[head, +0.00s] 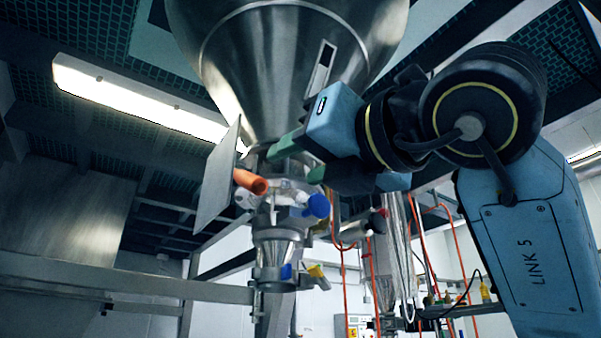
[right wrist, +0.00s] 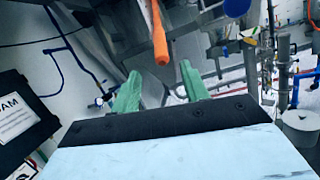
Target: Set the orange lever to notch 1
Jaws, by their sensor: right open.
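The orange lever (head: 250,181) sticks out beside a flat grey plate (head: 215,182) below the big steel hopper (head: 285,65). It also shows in the right wrist view (right wrist: 159,35), its free end just ahead of the gap between my fingertips. My right gripper (head: 303,158) has green fingers, spread apart and empty, to the right of the lever in the head view. The fingers show in the right wrist view (right wrist: 161,76) too, and I see no contact with the lever. I cannot make out any notch marks. My left gripper is out of view.
A blue knob (head: 318,206) sits close below my right fingers. A steel valve section with a yellow handle (head: 316,271) hangs under it. Red-orange hoses and pipes stand behind to the right. A grey beam (head: 120,278) crosses at the lower left.

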